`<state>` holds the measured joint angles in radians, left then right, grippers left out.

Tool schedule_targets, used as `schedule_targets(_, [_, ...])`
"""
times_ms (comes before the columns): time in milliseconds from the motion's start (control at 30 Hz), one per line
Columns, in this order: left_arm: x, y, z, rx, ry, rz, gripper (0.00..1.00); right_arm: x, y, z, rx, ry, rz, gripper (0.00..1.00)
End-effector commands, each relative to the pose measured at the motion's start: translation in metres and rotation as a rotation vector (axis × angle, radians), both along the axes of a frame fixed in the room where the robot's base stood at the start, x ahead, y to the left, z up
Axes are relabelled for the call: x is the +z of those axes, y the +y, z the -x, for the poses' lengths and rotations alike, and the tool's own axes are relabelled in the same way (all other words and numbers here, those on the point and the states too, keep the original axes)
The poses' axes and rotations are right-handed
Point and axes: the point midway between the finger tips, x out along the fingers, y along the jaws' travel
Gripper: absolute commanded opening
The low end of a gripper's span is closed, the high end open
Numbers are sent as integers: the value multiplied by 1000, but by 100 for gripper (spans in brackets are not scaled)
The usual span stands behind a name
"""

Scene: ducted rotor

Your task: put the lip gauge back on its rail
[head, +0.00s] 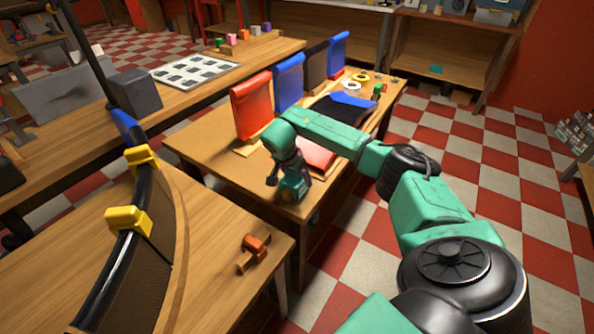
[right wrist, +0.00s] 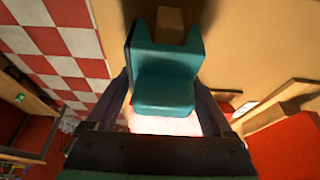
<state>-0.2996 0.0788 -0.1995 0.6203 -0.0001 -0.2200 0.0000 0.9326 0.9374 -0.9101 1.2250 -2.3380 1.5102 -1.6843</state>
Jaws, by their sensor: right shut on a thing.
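My right gripper (head: 284,180) is shut on a teal notched block, which I take to be the lip gauge (head: 296,188). It is over the near end of the middle wooden table. In the right wrist view the block (right wrist: 165,92) sits between the two dark fingers (right wrist: 165,105), its two prongs pointing away from the palm. Whether it touches the tabletop is unclear. I cannot tell which part is the rail. A curved black duct lip (head: 107,262) with two yellow clips (head: 128,219) stands at the left. My left gripper is not in view.
A small orange piece on a wooden base (head: 254,248) sits on the near table. Checkered floor (head: 480,150) is open at the right.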

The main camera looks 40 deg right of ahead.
Motion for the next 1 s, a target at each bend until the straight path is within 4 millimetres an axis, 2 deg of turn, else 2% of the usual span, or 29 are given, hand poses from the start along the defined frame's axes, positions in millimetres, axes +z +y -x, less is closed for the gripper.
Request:
schedule_targets(900, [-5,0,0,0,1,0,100,-8,0,0,0,-1,0,13])
schedule_targets(933, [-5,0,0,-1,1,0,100,-7,0,0,0,-1,0,97])
schedule_targets(1000, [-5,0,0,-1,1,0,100,-7,0,0,0,-1,0,100])
